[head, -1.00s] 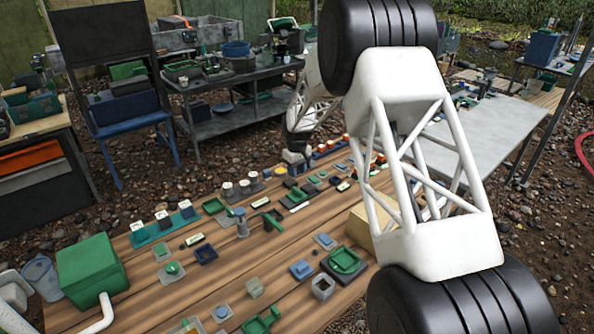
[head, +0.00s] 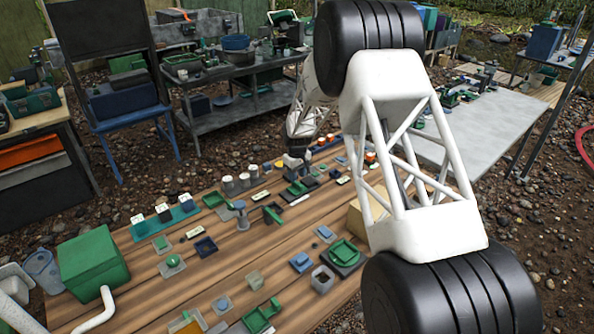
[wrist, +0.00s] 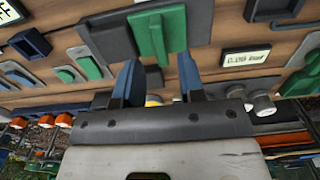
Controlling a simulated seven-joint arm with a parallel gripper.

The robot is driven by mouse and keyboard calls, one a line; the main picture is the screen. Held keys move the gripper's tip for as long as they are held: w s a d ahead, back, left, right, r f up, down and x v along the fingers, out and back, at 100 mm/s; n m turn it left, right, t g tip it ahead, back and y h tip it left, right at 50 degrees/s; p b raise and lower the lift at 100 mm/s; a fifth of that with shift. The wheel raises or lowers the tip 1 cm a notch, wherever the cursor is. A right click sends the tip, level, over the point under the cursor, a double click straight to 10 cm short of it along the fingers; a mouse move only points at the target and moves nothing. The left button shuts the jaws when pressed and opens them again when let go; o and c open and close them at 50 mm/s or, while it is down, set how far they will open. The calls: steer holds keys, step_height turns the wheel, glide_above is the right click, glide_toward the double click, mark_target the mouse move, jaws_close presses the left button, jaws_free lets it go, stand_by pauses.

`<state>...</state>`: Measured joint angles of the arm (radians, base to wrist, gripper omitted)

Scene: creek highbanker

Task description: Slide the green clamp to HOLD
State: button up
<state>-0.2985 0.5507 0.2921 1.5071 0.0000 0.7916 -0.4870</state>
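A green block-like piece, apparently the clamp (wrist: 152,34), sits on a dark grey plate (wrist: 105,36) at the top middle of the wrist view. In the head view a green piece on a dark plate (head: 300,188) lies just in front of my gripper (head: 298,163). In the wrist view my gripper (wrist: 158,78) has two blue fingers standing apart, with nothing held between them. The fingertips point at the plate's near edge, below the green piece; contact cannot be told. A white label plate (wrist: 245,58) is right of it, its text unreadable. I cannot make out a HOLD mark.
Several small fittings crowd the wooden table (head: 190,275). Green and blue pieces (wrist: 75,70) flank the gripper in the wrist view, and round white knobs (wrist: 262,103) are at the right. A green box (head: 92,262) stands at the table's left end.

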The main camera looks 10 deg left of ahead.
mark_target(297, 183)
steer(key=shift+f, duration=1.85)
jaws_close()
steer(key=shift+c, duration=1.9)
jaws_free()
steer(key=shift+w+d, duration=0.35)
steer(key=shift+d, duration=0.05)
